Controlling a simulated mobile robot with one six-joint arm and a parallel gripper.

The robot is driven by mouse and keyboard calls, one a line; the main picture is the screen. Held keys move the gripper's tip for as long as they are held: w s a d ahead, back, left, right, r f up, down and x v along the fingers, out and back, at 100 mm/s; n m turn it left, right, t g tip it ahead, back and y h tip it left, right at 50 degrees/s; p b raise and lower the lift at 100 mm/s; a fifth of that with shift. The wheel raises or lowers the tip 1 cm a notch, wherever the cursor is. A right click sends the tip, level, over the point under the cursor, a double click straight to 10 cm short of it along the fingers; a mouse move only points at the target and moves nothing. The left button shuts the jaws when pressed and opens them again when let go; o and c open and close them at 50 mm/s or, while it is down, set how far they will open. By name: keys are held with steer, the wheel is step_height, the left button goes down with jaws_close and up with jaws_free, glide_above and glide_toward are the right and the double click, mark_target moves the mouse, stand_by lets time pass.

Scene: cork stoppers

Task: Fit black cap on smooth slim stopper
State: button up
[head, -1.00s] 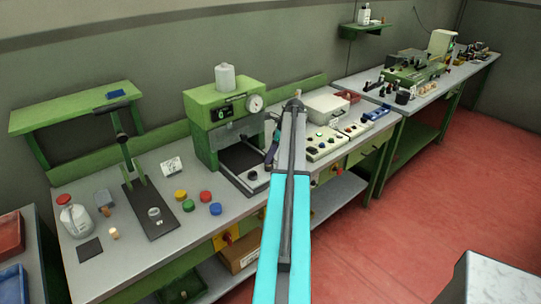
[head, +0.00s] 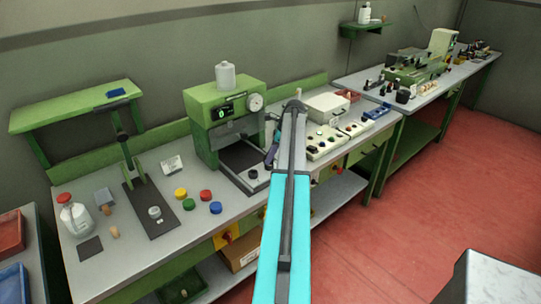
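A small black cap (head: 253,174) sits on the bench just in front of the green press, left of my arm. Two tan cork stoppers stand at the bench's left end: one nearer the front (head: 115,232) and one behind it (head: 107,210). More small stoppers stand in the pale racks (head: 325,142) right of my arm. I cannot tell which stopper is smooth and slim. My arm reaches over the bench. Its end, with a dark purplish part (head: 271,157) by the press, is mostly hidden behind the arm, so the fingers do not show clearly.
The green press (head: 225,100) stands close left of my arm. Yellow, red, green and blue caps (head: 205,195) lie on the bench. A lever stand on a dark plate (head: 165,222) and a glass jar (head: 74,215) are further left. The bench's front edge has some free room.

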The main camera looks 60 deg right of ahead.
steer(key=o, duration=0.5)
steer(key=shift+c, duration=0.2)
steer(key=shift+r, duration=0.1)
steer(key=b+v, duration=0.4)
steer(key=v, duration=0.9)
steer(key=shift+r, duration=0.3)
steer(key=shift+s, duration=0.15)
